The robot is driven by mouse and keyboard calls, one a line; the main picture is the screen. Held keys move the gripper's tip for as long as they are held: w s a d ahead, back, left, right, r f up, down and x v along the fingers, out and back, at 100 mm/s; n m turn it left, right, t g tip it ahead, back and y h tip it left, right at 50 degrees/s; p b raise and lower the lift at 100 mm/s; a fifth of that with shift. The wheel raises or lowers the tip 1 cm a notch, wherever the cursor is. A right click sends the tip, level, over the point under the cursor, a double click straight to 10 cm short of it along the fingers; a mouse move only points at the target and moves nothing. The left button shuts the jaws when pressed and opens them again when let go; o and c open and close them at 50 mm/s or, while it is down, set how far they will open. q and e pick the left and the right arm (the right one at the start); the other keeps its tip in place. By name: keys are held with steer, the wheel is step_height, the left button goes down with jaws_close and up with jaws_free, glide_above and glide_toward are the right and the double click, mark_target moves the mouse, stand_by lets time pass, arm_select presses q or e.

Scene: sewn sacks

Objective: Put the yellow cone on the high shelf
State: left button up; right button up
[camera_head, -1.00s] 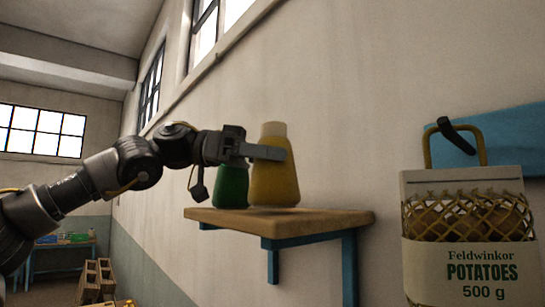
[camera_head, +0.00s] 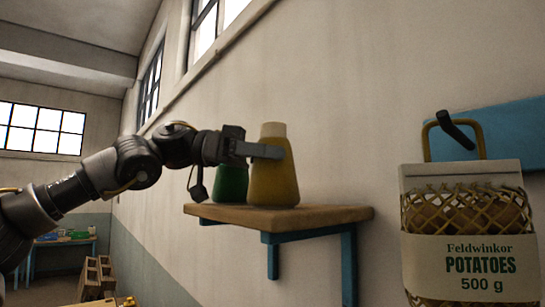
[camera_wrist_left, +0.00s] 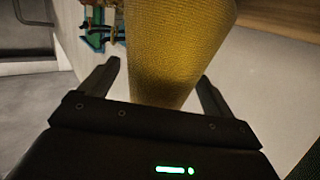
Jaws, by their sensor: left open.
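The yellow cone (camera_head: 274,175) stands upright on the high shelf (camera_head: 330,214), a wooden board on blue brackets fixed to the wall. My left gripper (camera_head: 265,151) is at the cone's upper part, with one finger showing across its front. In the left wrist view the yellow cone (camera_wrist_left: 172,50) fills the space between my left gripper's two fingers (camera_wrist_left: 158,95). The jaws are open, with a finger on either side of the cone. My right gripper is not in view.
A green cone (camera_head: 230,183) stands on the shelf close to the left of the yellow one, partly behind my gripper. A potato sack (camera_head: 468,265) hangs from a hook on a blue rail (camera_head: 515,130) at the right. The shelf's right end is bare.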

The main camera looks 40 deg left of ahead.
arm_select(q)
steer(key=b+v, duration=0.2)
steer(key=v, duration=0.8)
steer(key=shift+s+a+b, duration=0.2)
steer(key=shift+a+b, duration=0.15)
steer(key=shift+b, duration=0.05)
